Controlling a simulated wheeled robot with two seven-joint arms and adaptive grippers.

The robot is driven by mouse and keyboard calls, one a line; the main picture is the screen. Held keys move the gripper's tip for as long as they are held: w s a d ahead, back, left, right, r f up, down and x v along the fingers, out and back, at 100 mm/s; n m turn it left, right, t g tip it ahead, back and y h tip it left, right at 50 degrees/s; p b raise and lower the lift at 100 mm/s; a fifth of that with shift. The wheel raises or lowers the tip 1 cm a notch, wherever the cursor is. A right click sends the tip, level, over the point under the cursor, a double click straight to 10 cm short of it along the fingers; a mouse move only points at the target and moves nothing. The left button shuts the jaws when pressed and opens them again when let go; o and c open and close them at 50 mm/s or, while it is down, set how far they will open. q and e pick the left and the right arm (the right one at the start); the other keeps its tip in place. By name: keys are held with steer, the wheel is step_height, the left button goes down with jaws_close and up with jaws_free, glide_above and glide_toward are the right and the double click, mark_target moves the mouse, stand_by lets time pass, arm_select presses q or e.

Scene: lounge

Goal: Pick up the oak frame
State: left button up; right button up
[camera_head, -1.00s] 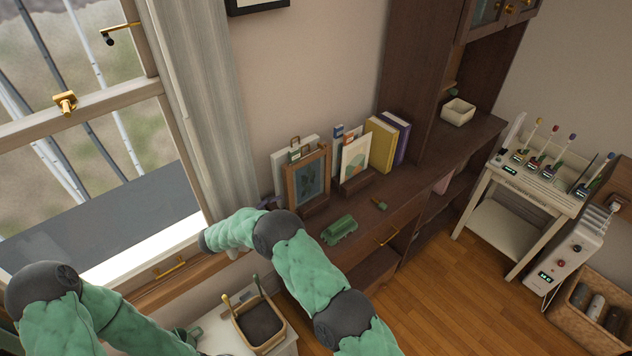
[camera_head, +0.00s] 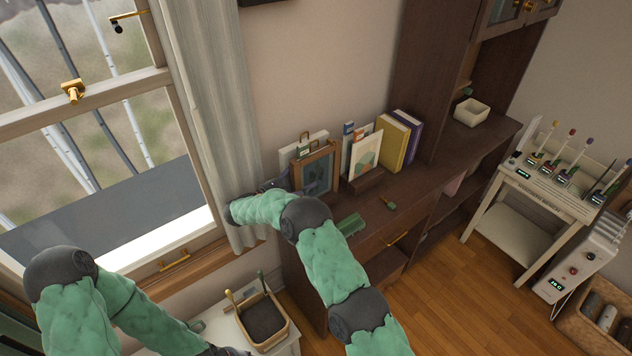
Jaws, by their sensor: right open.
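The oak frame (camera_head: 328,156) stands upright on the dark wooden desk, leaning in a stand near the wall. It holds a dark teal picture, and its lower part is partly covered by my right gripper. My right gripper (camera_head: 292,187) is open at the left and lower front of the frame; its arm curves up from the bottom and hides part of the desk. I cannot tell whether the fingers touch the frame. My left arm comes in at the lower left; only a dark part near my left gripper (camera_head: 226,351) shows at the bottom edge, jaws hidden.
A pale frame (camera_head: 290,158) stands behind the oak frame. A print (camera_head: 366,153), a yellow book (camera_head: 391,142) and a purple book (camera_head: 411,142) stand to its right. A green object (camera_head: 350,224) lies in front. The curtain (camera_head: 215,110) hangs close on the left.

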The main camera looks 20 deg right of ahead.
mark_target(310, 174)
steer(key=shift+x, duration=1.55)
jaws_close()
steer(key=shift+r, duration=0.1)
steer(key=shift+r, duration=0.1)
